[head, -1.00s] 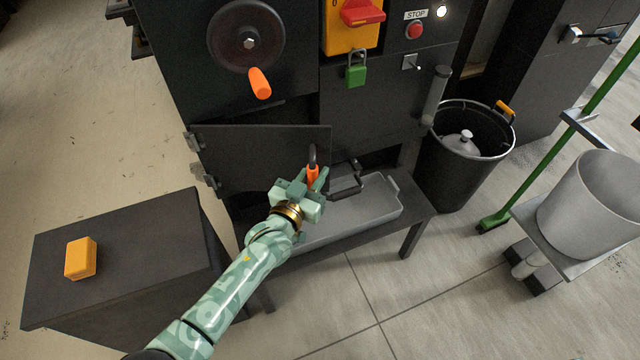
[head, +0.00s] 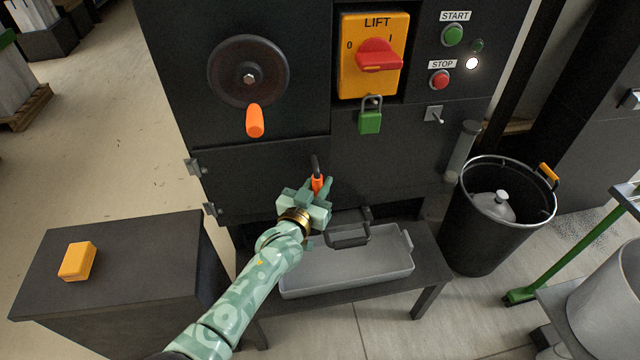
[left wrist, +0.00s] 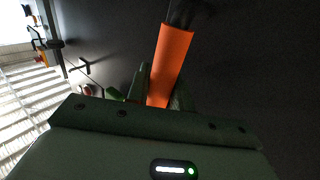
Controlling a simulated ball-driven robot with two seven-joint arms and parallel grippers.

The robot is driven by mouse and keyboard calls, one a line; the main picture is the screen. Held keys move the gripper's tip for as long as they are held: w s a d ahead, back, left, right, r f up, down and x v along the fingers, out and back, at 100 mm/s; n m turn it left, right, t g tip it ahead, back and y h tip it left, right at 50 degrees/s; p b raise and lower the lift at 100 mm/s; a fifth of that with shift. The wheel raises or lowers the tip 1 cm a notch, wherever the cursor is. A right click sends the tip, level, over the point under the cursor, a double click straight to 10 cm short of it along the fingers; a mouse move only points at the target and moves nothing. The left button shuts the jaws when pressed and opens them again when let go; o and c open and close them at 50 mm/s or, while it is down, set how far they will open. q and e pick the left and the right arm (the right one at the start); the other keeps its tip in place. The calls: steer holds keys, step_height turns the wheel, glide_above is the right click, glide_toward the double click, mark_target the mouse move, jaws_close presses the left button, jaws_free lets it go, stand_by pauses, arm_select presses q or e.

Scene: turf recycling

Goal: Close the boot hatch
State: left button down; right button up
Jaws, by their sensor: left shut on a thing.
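The boot hatch (head: 250,180) is a dark flat door low on the front of the black machine, with two hinges (head: 194,168) on its left edge. It looks about flush with the machine front, with no clear gap at its right edge; my gripper hides part of that edge. Its orange and black handle (head: 317,182) stands near the right edge. My left gripper (head: 319,192) is shut on this handle. In the left wrist view the orange grip (left wrist: 170,65) runs between the fingers, close to the dark door. My right gripper is not in view.
A grey tray (head: 290,290) with a black handle sits on a low bench below the hatch. A dark cabinet with a yellow block (head: 77,261) stands at left. A crank wheel (head: 235,70) and green padlock (head: 370,121) are above. A black bin (head: 470,240) stands at right.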

arm_select(q)
steer(key=shift+w+a, duration=0.1)
steer(key=shift+a, duration=0.15)
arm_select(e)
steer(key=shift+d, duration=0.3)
arm_select(q)
steer(key=c, duration=1.3)
jaws_free()
steer(key=shift+a, duration=0.1)
steer(key=shift+c, duration=0.2)
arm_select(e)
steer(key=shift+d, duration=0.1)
